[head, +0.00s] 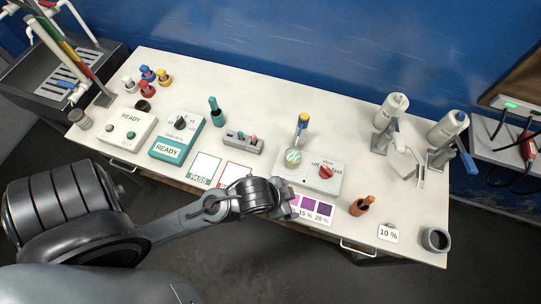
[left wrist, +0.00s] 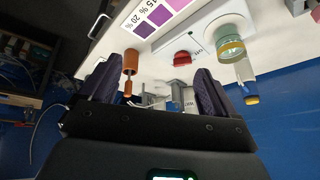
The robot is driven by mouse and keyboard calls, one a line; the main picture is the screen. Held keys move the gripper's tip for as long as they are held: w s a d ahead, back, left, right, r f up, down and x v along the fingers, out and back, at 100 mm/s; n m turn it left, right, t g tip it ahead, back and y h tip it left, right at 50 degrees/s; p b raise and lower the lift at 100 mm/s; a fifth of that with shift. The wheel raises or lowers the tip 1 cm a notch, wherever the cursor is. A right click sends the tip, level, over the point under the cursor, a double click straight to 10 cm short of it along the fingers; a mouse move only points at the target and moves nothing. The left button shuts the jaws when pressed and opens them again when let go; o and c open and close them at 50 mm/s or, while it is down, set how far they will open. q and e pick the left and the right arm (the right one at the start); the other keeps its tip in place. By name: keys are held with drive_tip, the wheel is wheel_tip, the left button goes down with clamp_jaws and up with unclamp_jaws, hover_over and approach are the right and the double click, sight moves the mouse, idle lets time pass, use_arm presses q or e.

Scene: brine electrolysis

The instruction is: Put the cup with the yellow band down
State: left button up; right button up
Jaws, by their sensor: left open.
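My left gripper (head: 285,204) is over the front middle of the table, by the purple colour card. In the left wrist view its two dark fingers (left wrist: 168,95) are apart, with nothing held between them. My right gripper is not in view.
A stirrer (head: 318,172) bears a glass vessel (head: 293,157). Two stands (head: 387,120) (head: 445,132) are at the back right. Boxes marked READY (head: 130,128) (head: 176,137) are left.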

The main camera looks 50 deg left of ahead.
use_arm(q)
drive_tip(key=s+a+f+n+g, duration=0.1)
drive_tip(key=s+a+n, duration=0.1)
drive_tip(key=s+a, duration=0.3)
drive_tip(key=shift+s+f+g+y, duration=0.15)
drive_tip(key=shift+s+g+y, duration=0.25)
drive_tip(key=shift+s, duration=0.1)
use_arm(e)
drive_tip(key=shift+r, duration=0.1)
